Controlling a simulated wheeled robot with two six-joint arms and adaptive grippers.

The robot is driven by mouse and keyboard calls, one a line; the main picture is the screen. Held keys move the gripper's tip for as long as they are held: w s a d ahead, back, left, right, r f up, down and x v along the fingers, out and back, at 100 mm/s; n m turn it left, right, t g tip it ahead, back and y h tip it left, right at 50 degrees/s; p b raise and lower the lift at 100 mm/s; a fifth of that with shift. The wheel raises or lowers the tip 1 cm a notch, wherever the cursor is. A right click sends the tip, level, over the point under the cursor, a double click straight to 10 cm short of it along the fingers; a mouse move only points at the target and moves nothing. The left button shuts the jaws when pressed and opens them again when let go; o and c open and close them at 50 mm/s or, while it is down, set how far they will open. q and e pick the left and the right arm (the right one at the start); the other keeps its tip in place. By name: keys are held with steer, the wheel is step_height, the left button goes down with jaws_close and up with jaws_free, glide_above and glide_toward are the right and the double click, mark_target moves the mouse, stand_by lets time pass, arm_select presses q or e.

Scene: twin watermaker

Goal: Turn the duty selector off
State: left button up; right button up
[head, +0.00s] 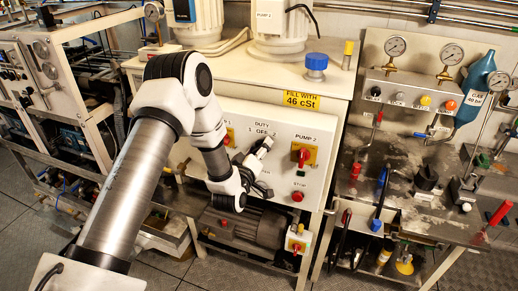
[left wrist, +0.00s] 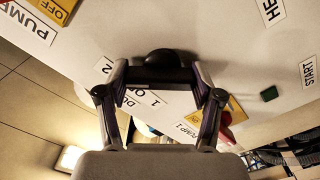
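The duty selector is a black knob with a long bar handle (left wrist: 160,74) on the white pump panel (head: 312,188). In the left wrist view it lies between the two fingertips of my left gripper (left wrist: 162,82). The bar seems to span from one finger to the other; whether the pads press on it cannot be made out. In the head view my left gripper (head: 264,168) is at the panel, just below the DUTY 1 OFF 2 lettering (head: 261,128), and hides the selector. The selector's exact setting is unclear. My right gripper is not in view.
The red pump 2 switch (head: 303,155) on its yellow plate is close to the right of my gripper. A red stop button (head: 297,196) is below it. An electric motor (head: 245,228) stands under the panel. A workbench with gauges (head: 396,46) is at right.

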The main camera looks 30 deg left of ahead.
arm_select(q)
steer(key=shift+f+n+b, duration=0.2)
steer(key=shift+n+b, duration=0.2)
steer(key=shift+b, duration=0.5)
steer(key=n+b, duration=0.6)
steer(key=b, duration=0.2)
steer(key=shift+a+f, duration=0.1)
steer(key=shift+r+n+b, duration=0.2)
steer(key=shift+n+b, duration=0.8)
steer(key=shift+b, duration=0.3)
steer(key=o, duration=1.2)
steer(key=shift+c, duration=0.2)
